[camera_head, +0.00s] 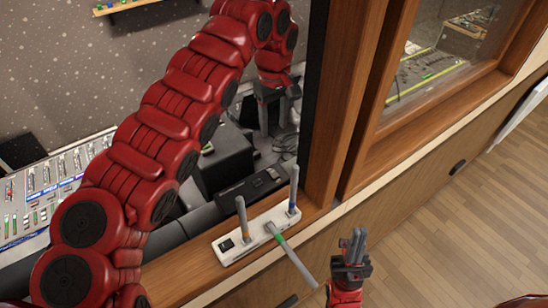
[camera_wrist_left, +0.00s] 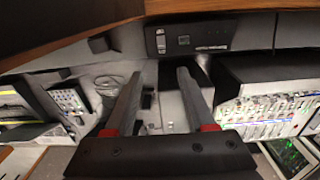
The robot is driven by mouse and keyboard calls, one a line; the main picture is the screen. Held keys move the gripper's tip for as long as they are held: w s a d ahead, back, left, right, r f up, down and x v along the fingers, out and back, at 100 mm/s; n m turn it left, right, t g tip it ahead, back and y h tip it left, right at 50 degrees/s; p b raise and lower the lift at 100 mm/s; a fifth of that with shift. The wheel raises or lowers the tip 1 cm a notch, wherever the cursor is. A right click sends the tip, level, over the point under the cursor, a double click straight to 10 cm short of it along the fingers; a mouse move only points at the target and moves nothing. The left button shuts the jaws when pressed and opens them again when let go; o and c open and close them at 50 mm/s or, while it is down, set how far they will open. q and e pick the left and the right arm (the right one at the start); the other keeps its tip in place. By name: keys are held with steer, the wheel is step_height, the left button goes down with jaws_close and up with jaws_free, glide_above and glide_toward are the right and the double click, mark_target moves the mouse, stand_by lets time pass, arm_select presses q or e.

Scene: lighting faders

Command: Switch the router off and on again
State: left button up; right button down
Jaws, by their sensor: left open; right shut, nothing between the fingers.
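A white box with three grey antenna-like sticks, which looks like the router (camera_head: 262,229), sits on the wooden ledge in the head view. Its sticks have orange, green and blue bands, and a small black square shows at its left end. My left gripper (camera_head: 274,122) points down beyond the ledge, behind and apart from the white box. It is open and empty, as the left wrist view (camera_wrist_left: 159,75) also shows. My right gripper (camera_head: 354,247) is shut and empty, to the right of the white box and apart from it.
A dark flat device (camera_head: 253,189) with a light button lies behind the white box; it also shows in the left wrist view (camera_wrist_left: 195,37). A mixing console (camera_head: 40,190) stands at left. A wooden window frame (camera_head: 345,90) rises at right. The floor (camera_head: 450,230) there looks clear.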

arm_select(q)
step_height(320, 180, down, 4)
steer(key=s+p, duration=0.1)
steer(key=p, duration=0.3)
glide_above(274, 173)
step_height(274, 173, down, 10)
steer(key=shift+s+r, duration=0.1)
steer(key=shift+s, duration=0.05)
steer(key=shift+w+f, duration=0.2)
steer(key=shift+f, duration=0.55)
steer(key=shift+s+f+p, duration=0.1)
steer(key=shift+f+p, duration=0.25)
steer(key=shift+f, duration=0.25)
steer(key=shift+c, duration=0.3)
jaws_close()
